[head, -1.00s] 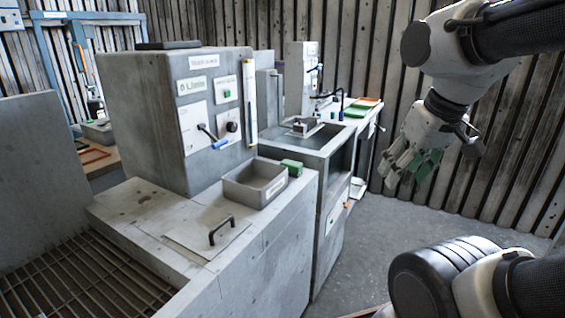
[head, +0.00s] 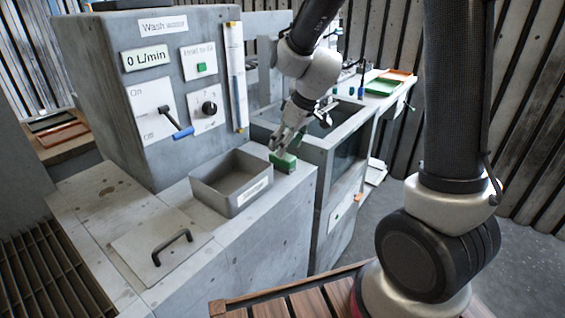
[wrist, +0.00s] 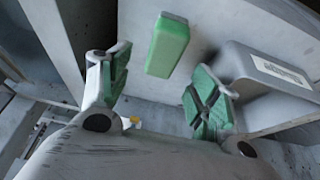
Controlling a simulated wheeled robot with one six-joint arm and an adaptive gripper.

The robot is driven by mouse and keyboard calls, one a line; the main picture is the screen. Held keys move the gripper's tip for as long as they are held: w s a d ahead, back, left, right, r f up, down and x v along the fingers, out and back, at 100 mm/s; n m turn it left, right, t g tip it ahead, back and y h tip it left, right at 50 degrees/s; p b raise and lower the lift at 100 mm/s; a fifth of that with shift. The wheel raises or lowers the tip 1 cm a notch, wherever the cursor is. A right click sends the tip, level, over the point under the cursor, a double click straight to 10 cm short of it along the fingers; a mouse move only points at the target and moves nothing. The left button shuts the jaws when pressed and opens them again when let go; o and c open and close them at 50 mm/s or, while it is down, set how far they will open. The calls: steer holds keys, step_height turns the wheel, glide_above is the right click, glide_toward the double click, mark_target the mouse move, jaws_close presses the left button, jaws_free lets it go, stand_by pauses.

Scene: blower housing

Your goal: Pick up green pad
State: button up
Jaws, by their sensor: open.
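The green pad (head: 284,163) is a small green block on the grey concrete counter, just right of the grey bin, in the head view. In the wrist view the green pad (wrist: 168,45) lies beyond the fingertips, in line with the gap between the fingers. My gripper (head: 281,150) is just above the pad in the head view and partly overlaps it. In the wrist view my gripper (wrist: 160,92) is open, with green-lined fingers spread apart and nothing between them. I cannot tell the exact height above the pad.
The grey bin (head: 205,190) with a white label stands close to the pad. A panel (head: 142,70) with a blue-handled lever and knob rises behind it. A lid with a black handle (head: 172,247) is at the front. A sink cabinet (head: 340,130) adjoins on the right.

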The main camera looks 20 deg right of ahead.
mark_target(283, 162)
steer(key=x, duration=0.5)
steer(key=shift+s+d+f, duration=0.15)
steer(key=shift+s+f, duration=0.15)
steer(key=shift+s, duration=0.05)
steer(key=c, duration=1.1)
